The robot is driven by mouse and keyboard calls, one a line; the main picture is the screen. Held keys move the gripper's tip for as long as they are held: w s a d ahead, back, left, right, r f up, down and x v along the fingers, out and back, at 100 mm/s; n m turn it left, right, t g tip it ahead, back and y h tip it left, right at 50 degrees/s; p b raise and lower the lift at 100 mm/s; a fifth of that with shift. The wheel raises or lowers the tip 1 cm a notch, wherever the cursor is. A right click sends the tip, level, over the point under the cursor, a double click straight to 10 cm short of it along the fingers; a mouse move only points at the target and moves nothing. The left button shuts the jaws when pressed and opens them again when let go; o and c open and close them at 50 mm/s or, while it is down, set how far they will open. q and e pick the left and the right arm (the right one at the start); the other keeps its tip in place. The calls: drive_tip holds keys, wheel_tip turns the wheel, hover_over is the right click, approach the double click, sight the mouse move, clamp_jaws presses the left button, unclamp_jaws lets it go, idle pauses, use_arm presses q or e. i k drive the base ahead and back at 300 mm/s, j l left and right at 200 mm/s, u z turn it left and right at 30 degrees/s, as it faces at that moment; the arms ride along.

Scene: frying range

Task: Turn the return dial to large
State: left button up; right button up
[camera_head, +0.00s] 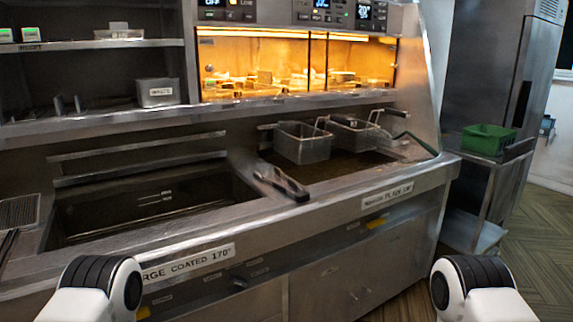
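A small dark knob (238,282) is on the fryer's front panel, below the label "…RGE COATED 170°" (188,263). Small plates with unreadable text surround it, so I cannot tell its setting or whether it is the return dial. A second, small dark and yellow fitting (377,222) is on the panel to the right, under a label (387,195) ending in "PLAIN" and a number. Only rounded white and black parts of my two arms show at the bottom edge. Neither gripper is in view.
The left vat (150,203) is open, with dark contents. Wire baskets (303,143) hang over the right vat. A blurred dark tong-like object (280,182) lies between the vats. A green crate (488,139) stands on a side table at right. Floor (540,225) is clear there.

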sight(235, 281)
drive_tip(key=i+l, duration=0.45)
drive_tip(key=i, duration=0.15)
drive_tip(key=i+l, duration=0.45)
drive_tip(key=i, duration=0.15)
